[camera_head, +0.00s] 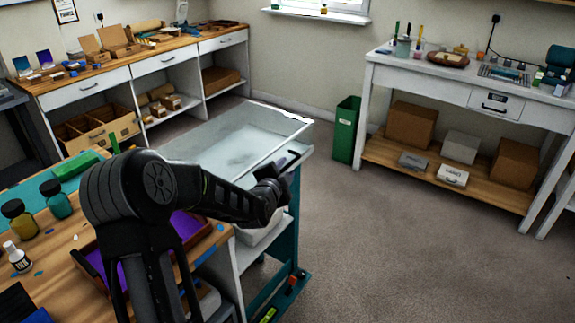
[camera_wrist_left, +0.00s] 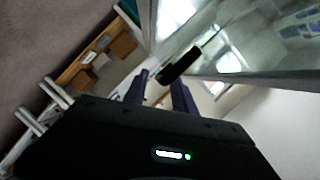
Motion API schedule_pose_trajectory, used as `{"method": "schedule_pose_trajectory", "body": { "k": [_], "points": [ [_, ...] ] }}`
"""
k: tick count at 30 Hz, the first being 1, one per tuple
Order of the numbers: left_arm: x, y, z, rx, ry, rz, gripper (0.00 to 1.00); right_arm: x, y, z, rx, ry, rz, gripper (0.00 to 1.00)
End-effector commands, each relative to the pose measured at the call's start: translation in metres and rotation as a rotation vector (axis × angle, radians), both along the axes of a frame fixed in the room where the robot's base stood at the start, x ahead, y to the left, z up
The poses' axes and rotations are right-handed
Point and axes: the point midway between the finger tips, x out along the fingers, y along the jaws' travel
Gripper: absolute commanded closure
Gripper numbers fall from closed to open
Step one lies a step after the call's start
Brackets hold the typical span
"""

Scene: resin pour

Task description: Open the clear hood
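The clear hood (camera_head: 235,135) is a transparent box on a teal and white cart, in the middle of the head view. It appears closed. Its clear panel (camera_wrist_left: 260,45) fills the upper right of the left wrist view. A black handle (camera_wrist_left: 180,65) shows there, just beyond my left fingertips. My left gripper (camera_head: 284,165) is at the hood's front right side. In the left wrist view its two dark fingers (camera_wrist_left: 160,82) stand apart with a gap between them. The handle lies close to the tips; I cannot tell whether they touch it. My right gripper is not in view.
A wooden workbench (camera_head: 50,235) with bottles and a purple-lined tray stands at the left, under my left arm. A drawer bench (camera_head: 160,62) is at the back left. A white table (camera_head: 450,85) and green bin (camera_head: 346,130) stand right. The carpet at right is clear.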

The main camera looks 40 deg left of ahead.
Motion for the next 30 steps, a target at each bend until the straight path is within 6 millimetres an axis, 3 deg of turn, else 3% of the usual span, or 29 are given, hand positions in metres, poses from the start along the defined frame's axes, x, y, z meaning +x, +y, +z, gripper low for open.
{"method": "schedule_pose_trajectory", "body": {
  "k": [6,16,27,30],
  "points": [
    [0.023,0.008,-0.005,-0.001,0.001,0.001,0.68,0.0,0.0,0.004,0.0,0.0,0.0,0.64],
    [0.026,0.009,-0.007,-0.001,0.0,0.0,0.68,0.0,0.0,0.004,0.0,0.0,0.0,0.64],
    [0.026,0.009,-0.007,-0.001,0.0,0.0,0.99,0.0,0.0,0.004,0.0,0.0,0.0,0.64],
    [0.026,0.009,-0.007,-0.001,0.0,0.0,1.0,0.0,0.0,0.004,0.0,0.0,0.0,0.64]
  ]
}}
